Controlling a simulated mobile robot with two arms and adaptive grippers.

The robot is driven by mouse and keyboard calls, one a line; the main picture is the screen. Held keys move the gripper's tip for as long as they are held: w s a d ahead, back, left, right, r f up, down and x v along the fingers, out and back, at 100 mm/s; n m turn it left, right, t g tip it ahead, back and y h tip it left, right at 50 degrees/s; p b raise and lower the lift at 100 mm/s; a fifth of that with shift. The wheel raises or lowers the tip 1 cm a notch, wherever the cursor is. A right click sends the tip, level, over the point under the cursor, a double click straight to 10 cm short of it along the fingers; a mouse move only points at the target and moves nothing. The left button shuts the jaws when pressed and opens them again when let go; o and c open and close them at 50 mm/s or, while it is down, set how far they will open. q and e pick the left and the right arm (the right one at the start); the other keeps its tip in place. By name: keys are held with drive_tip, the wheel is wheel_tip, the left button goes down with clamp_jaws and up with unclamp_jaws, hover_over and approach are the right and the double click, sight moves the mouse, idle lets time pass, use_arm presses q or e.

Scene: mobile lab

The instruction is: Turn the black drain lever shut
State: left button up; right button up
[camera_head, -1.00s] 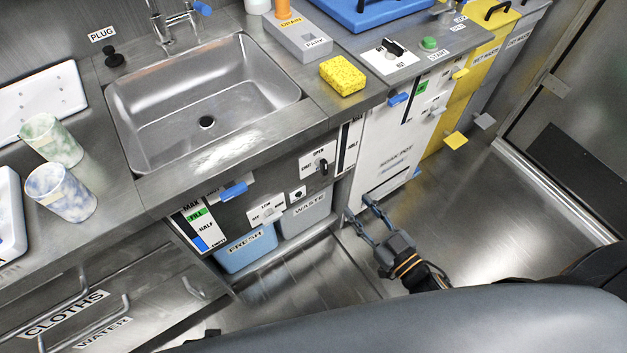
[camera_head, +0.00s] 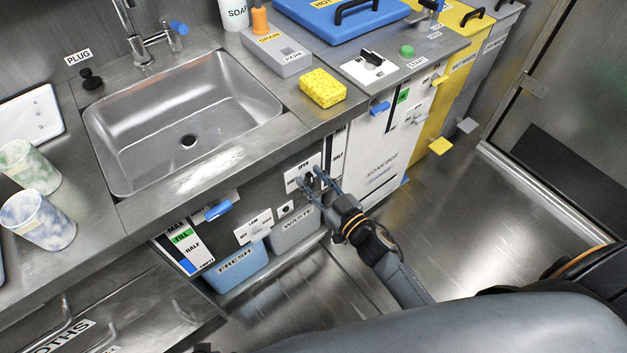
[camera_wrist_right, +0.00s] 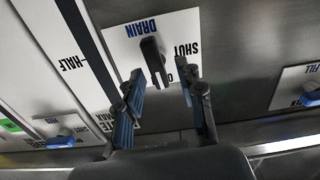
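The black drain lever (camera_wrist_right: 153,60) stands on a white plate (camera_wrist_right: 175,28) marked DRAIN and SHUT in the right wrist view. In the head view the plate (camera_head: 294,172) is on the cabinet front below the sink, and my fingers partly cover the lever. My right gripper (camera_wrist_right: 160,98) is open. Its fingers lie on either side of the lever's near end in the right wrist view, with gaps visible; I cannot tell whether either touches. In the head view my right gripper (camera_head: 318,184) is at the plate. My left gripper is not in view.
The sink (camera_head: 185,120) is above, with a yellow sponge (camera_head: 323,88) on the counter. A blue FRESH bin (camera_head: 238,268) and a grey WASTE bin (camera_head: 296,234) sit below. A LOW knob plate (camera_head: 254,226) is nearby. The floor at right is clear.

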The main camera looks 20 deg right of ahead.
clamp_jaws()
